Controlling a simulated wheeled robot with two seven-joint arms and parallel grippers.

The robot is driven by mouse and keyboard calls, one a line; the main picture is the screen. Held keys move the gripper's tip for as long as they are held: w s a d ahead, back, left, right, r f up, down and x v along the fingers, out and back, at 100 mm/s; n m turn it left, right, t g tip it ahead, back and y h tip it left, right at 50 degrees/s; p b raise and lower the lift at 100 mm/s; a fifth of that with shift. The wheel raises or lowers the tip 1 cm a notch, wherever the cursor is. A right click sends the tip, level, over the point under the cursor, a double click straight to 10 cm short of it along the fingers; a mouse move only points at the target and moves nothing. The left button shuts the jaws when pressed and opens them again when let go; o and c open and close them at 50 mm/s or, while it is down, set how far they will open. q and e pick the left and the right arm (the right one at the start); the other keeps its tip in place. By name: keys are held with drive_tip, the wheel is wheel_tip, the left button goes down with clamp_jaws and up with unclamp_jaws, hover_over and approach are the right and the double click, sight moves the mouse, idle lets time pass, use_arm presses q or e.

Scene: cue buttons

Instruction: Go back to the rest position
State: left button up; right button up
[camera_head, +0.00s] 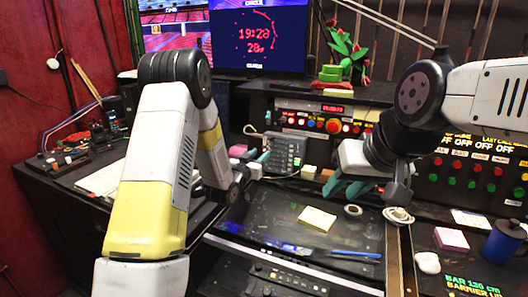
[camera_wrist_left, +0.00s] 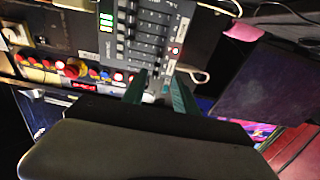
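My right gripper (camera_head: 346,188) is above the desk at centre right, in front of the button console. Its teal fingers look apart, with nothing seen between them. My right wrist hides part of the console.
A console with a red button (camera_head: 333,126) stands at the back. Yellow notes (camera_head: 317,218), a tape roll (camera_head: 353,210) and a blue pen (camera_head: 357,254) lie on the dark desk. A blue mug (camera_head: 502,243) and pink notes (camera_head: 451,239) are at right.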

use_arm(q)
drive_tip(key=shift+s+a, duration=0.15)
drive_tip(key=shift+s, duration=0.15)
drive_tip(key=shift+r, duration=0.1)
drive_tip(key=s+a+r+n+g+y, duration=0.35)
drive_tip(key=s+a+r, duration=0.55)
drive_tip(key=s+r, duration=0.3)
drive_tip(key=s+a+g+y, duration=0.1)
drive_tip(key=s+g, duration=0.6)
drive_tip(key=s, duration=2)
drive_tip(key=shift+s+a+r, duration=0.15)
drive_tip(key=shift+a+r, duration=0.2)
drive_tip(key=shift+r, duration=0.05)
